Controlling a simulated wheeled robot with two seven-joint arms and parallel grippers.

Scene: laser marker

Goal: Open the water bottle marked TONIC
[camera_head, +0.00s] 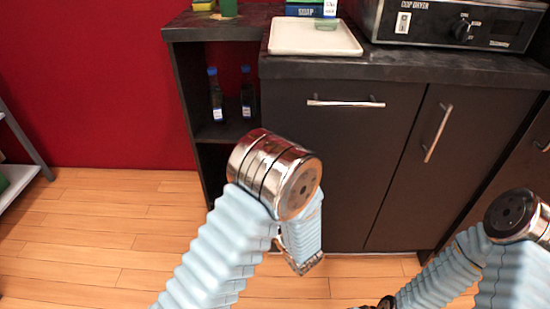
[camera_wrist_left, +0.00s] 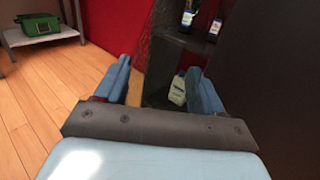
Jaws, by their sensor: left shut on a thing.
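Two dark bottles with blue caps, a left one (camera_head: 215,98) and a right one (camera_head: 248,95), stand upright on the open shelf at the cabinet's left end. Their labels are too small to read, so I cannot tell which is TONIC. The left wrist view shows two bottles, (camera_wrist_left: 187,20) and (camera_wrist_left: 214,30), at the top and a pale-labelled object (camera_wrist_left: 178,92) lower, partly behind a finger. My left gripper (camera_wrist_left: 160,88) faces the shelf unit, its fingers apart around something I cannot make out. My right gripper is not clearly seen.
The dark cabinet (camera_head: 340,150) has closed doors with metal handles. On its top are a white tray (camera_head: 312,38), a soap box (camera_head: 305,9) and a cup dryer (camera_head: 455,22). The wooden floor at left is clear.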

